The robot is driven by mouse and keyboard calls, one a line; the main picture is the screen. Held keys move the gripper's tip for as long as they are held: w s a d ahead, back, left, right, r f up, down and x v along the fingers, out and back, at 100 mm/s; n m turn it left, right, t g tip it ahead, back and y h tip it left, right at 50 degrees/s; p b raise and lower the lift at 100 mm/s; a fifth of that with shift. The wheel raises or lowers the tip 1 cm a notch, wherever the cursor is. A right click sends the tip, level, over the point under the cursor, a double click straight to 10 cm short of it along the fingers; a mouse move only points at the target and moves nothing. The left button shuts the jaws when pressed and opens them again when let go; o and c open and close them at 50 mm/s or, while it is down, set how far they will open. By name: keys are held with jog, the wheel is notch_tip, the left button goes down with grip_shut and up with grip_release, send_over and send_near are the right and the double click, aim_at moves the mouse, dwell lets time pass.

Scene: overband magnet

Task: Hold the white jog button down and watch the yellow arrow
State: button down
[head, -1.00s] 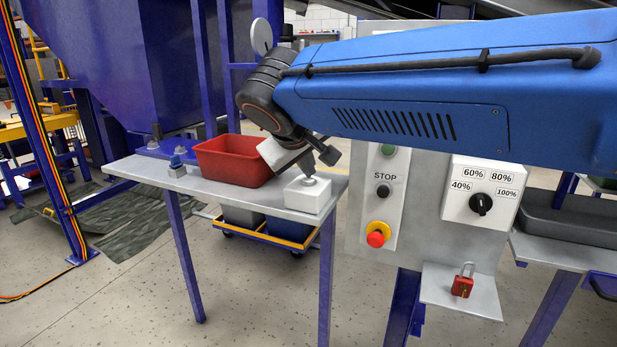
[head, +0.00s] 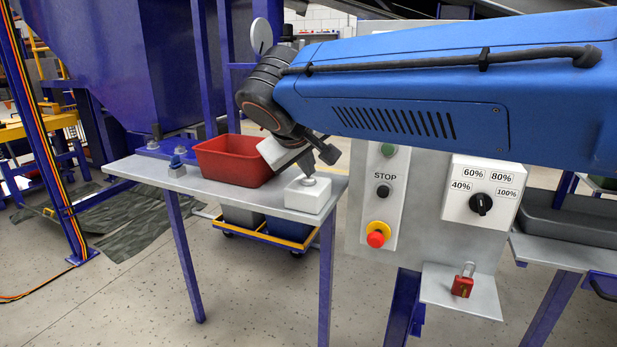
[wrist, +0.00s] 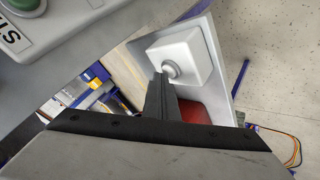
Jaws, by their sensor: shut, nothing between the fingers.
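The jog button (head: 309,181) is a small round pale button on top of a white box (head: 311,197) at the right end of the grey table. It also shows in the wrist view (wrist: 171,69) on its white box (wrist: 190,55). My gripper (head: 306,170) is shut and empty, pointing down over the box. In the wrist view its fingertips (wrist: 161,78) are right beside the button's edge and partly overlap it in the picture. I cannot tell whether they touch or press it. I see no yellow arrow in either view.
A red bin (head: 232,160) stands on the grey table (head: 160,172) close to my gripper. To the right is a control panel with a STOP button, a red emergency button (head: 376,238) and a speed dial (head: 481,204). A red padlock (head: 462,285) sits on a small shelf below.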

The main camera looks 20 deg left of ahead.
jog(key=shift+r, duration=0.85)
jog(key=shift+r, duration=0.1)
notch_tip(320, 180, up, 5)
jog(key=shift+f, duration=0.1)
dwell(1.4)
